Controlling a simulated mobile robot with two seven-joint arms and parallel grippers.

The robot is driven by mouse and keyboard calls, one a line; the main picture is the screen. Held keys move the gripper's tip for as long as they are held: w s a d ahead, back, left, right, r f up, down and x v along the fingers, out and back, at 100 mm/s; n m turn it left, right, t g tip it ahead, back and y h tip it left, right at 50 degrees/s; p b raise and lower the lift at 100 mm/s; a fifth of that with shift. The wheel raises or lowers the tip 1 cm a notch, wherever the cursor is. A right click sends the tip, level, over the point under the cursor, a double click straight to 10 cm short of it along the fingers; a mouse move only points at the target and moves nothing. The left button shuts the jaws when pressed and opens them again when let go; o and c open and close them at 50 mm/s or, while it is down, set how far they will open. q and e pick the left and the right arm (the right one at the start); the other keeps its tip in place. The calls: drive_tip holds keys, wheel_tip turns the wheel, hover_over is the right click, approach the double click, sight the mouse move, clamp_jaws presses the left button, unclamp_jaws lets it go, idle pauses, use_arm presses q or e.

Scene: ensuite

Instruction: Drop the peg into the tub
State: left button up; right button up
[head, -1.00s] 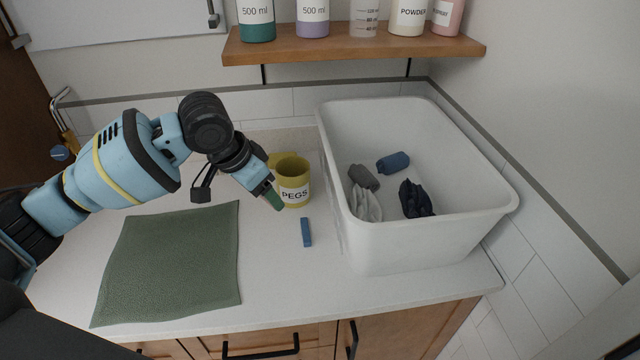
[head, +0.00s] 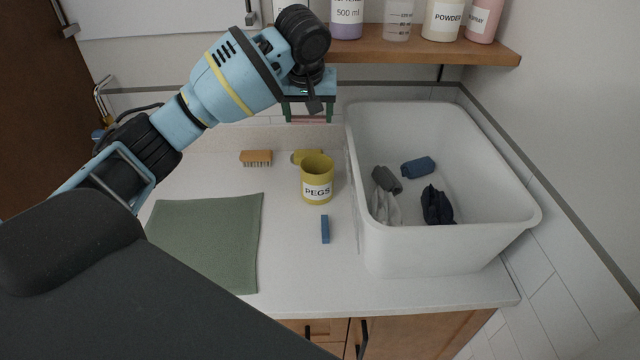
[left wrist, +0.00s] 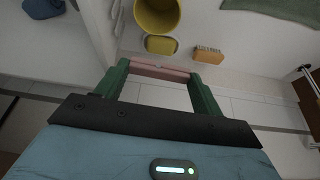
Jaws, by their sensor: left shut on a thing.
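My left gripper (head: 308,116) is raised above the back of the counter, behind the yellow mug and left of the tub. Its green fingers are shut on a pinkish peg (left wrist: 160,68), which spans between the fingertips in the left wrist view. The white tub (head: 455,250) stands on the right of the counter. Inside it lie several small cloth bundles, blue, grey, pale and navy. A yellow mug (head: 316,174) labelled PEGS stands left of the tub; its inside is not clear. A blue block, perhaps another peg (head: 325,229), lies in front of the mug. My right gripper is not in view.
A wooden shelf (head: 420,50) with several bottles hangs above the counter's back. A yellow sponge (left wrist: 161,44) and a brush (head: 256,157) lie near the mug. A green cloth (head: 210,240) covers the left. The counter in front of the mug is mostly clear.

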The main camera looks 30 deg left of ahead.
use_arm(q)
drive_tip(key=shift+f, duration=2.85)
drive_tip(key=o, duration=1)
drive_tip(key=v, duration=0.7)
drive_tip(key=shift+s+r, duration=0.2)
drive_tip(key=shift+r, duration=0.15)
